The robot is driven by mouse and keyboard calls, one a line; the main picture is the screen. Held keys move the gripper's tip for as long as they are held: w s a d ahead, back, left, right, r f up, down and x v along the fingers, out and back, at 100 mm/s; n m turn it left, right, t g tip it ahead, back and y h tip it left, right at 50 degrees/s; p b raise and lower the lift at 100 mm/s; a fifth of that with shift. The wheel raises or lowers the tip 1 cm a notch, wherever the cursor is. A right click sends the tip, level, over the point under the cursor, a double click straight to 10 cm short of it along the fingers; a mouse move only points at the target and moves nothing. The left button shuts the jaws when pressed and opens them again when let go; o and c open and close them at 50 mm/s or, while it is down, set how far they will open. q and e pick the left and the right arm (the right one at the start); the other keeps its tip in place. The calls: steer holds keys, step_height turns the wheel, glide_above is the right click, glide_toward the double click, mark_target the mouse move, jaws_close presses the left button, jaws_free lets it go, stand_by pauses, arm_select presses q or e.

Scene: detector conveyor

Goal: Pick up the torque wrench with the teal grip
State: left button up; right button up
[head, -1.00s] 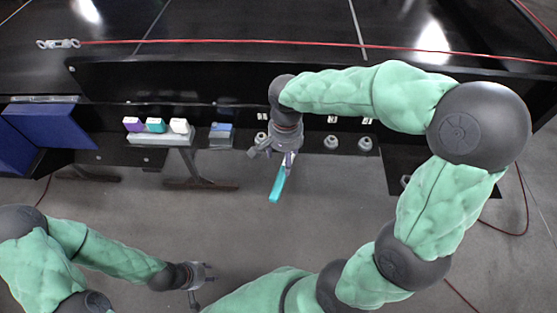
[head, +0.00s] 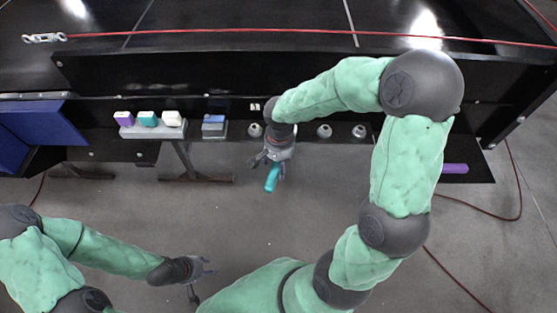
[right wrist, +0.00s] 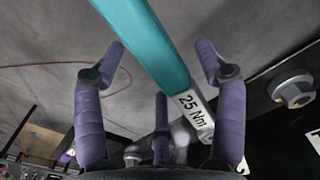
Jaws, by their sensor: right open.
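The torque wrench with the teal grip (head: 271,180) projects from the dark shelf below the conveyor in the head view. In the right wrist view its teal grip (right wrist: 150,45) runs diagonally, with a white "25 Nm" label (right wrist: 192,108) near its lower end. My right gripper (head: 275,164) is over it in the head view, hiding part of it. In the right wrist view my right gripper (right wrist: 162,65) is open, and the wrench passes between its purple fingers without being clasped. My left gripper (head: 203,274) is low at the left, empty, with fingers apart.
A purple grip (head: 455,169) lies on the shelf at the right. Metal fittings (head: 324,131) line the shelf. A pale holder (head: 140,133) carries purple, teal and white blocks at the left. A blue-topped block (head: 213,124) stands beside it. Open grey floor lies in front.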

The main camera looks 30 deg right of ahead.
steer(key=shift+c, duration=0.3)
jaws_close()
steer(key=shift+r, duration=0.1)
